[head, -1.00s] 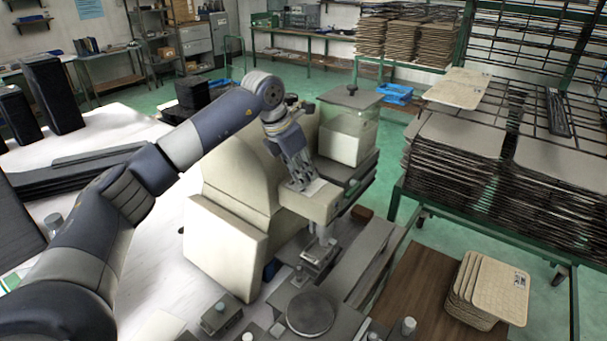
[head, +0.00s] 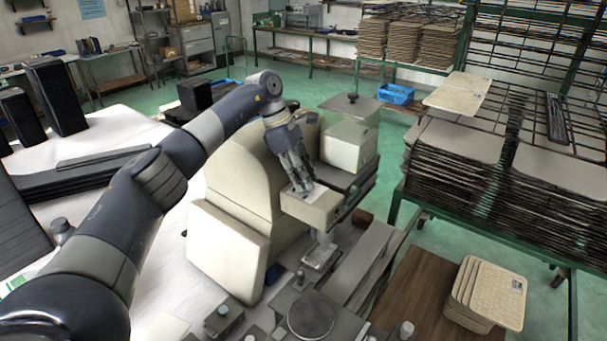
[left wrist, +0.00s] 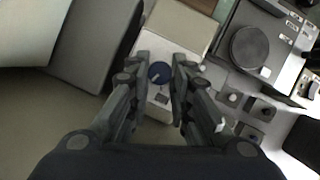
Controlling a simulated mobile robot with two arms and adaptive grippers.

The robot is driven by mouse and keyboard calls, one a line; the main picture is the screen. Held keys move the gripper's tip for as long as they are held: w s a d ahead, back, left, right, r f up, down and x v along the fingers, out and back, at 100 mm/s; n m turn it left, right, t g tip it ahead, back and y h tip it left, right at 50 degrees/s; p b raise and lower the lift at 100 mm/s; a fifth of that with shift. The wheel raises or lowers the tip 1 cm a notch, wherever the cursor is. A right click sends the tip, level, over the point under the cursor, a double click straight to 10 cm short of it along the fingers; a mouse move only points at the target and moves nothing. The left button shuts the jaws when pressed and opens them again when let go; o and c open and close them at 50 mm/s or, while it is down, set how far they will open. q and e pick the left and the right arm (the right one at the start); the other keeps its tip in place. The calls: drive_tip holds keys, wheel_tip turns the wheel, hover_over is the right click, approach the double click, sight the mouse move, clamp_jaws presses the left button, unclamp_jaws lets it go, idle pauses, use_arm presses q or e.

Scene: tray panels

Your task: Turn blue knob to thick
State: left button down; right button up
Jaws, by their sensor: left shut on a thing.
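The blue knob (left wrist: 159,73) shows in the left wrist view as a small round dial with a light mark on it. It is on the pale top panel of the cream machine (head: 240,170), above a small dark label patch (left wrist: 162,99). My left gripper (left wrist: 160,62) has one finger on each side of the knob and is shut on it. In the head view my left gripper (head: 302,188) points down onto the top of the machine's front arm (head: 318,209). The knob is hidden behind the fingers there. My right gripper is in neither view.
A clear-sided box with a grey lid (head: 351,106) stands on the machine's far side. A round grey plate (head: 311,315) and small fittings are in front. A rack with stacked panels (head: 455,137) is at right; a brown table with pale panels (head: 487,290) is at lower right.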

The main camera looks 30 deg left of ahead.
use_arm(q)
drive_tip(key=shift+w+r+m, duration=0.1)
drive_tip(key=shift+m, duration=0.4)
drive_tip(key=c, duration=1.4)
unclamp_jaws()
drive_tip(key=shift+g, duration=0.3)
drive_tip(key=v, duration=1.2)
drive_tip(key=shift+a, duration=0.1)
